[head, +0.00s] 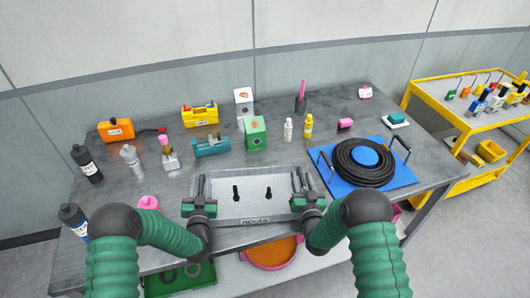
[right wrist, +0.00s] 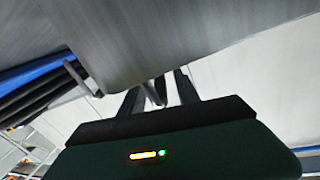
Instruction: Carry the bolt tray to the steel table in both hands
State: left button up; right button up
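The bolt tray (head: 243,210) is a shallow grey tray at the middle of the front of the steel table (head: 110,215). Two small dark bolts (head: 268,193) show in it. My left gripper (head: 199,185) is at the tray's left side, and my right gripper (head: 302,182) is at its right side. Both have their fingers at the side edges. In the right wrist view, the right gripper's fingers (right wrist: 160,92) stand on either side of a small grey part under a grey metal surface. I cannot tell how firmly either gripper is closed, or whether the tray is clear of the table.
A blue mat (head: 405,180) with a coiled black hose (head: 345,163) lies just right of the tray. A green box (head: 255,133), a teal tool (head: 211,147) and bottles stand behind it. A pink item (head: 149,202) is near my left arm. A yellow cart (head: 455,147) stands at the right.

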pick_arm(q)
jog(key=s, duration=1.1)
jog(key=shift+s+d, duration=0.25)
jog(key=shift+d, duration=0.1)
pick_arm(e)
jog(key=shift+s, duration=0.1)
jog(key=s, duration=1.1)
jog(key=shift+s+d, duration=0.35)
jog(key=shift+s, duration=0.05)
pick_arm(q)
jog(key=shift+s+f, duration=0.1)
